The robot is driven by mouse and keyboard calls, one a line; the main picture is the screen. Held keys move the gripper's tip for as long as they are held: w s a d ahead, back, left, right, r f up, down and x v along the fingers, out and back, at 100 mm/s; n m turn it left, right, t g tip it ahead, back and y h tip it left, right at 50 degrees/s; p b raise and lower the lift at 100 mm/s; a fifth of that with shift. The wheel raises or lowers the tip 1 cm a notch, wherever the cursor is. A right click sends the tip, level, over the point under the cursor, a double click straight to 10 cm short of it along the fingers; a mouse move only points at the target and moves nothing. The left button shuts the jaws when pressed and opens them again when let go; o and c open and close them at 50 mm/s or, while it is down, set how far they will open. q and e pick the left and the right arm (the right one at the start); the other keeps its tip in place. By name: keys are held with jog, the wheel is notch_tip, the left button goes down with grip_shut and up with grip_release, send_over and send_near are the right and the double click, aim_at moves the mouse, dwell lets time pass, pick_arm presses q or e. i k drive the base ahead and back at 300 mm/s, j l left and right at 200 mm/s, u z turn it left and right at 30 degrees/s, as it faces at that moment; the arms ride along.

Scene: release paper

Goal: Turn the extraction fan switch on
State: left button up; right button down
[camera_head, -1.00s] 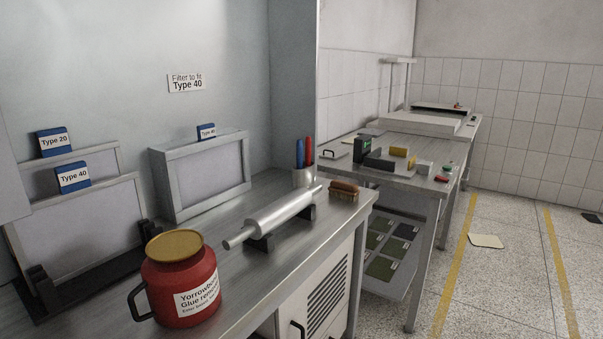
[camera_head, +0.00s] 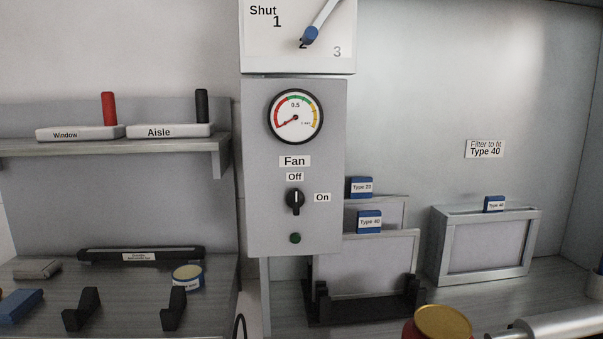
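The fan panel (camera_head: 262,215) is a grey box on the wall in the middle of the view. Its black rotary fan switch (camera_head: 295,200) has its pointer upright, toward the Off label (camera_head: 295,177). The On label (camera_head: 322,197) is to the right of the switch. A dark green, unlit-looking lamp (camera_head: 295,238) is below the switch. A round gauge (camera_head: 295,117) above has its needle at the low, red end. Neither of my grippers shows in the view.
Above the panel is a white box (camera_head: 267,50) marked Shut, 1, 2, 3 with a blue-tipped lever. Left is a shelf (camera_head: 100,147) with Window and Aisle holders. Right, framed filters (camera_head: 487,250) and a red glue-remover pot (camera_head: 440,322) stand on the metal bench.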

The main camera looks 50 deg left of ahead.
aim_at(295, 198)
jog(key=u, duration=1.5)
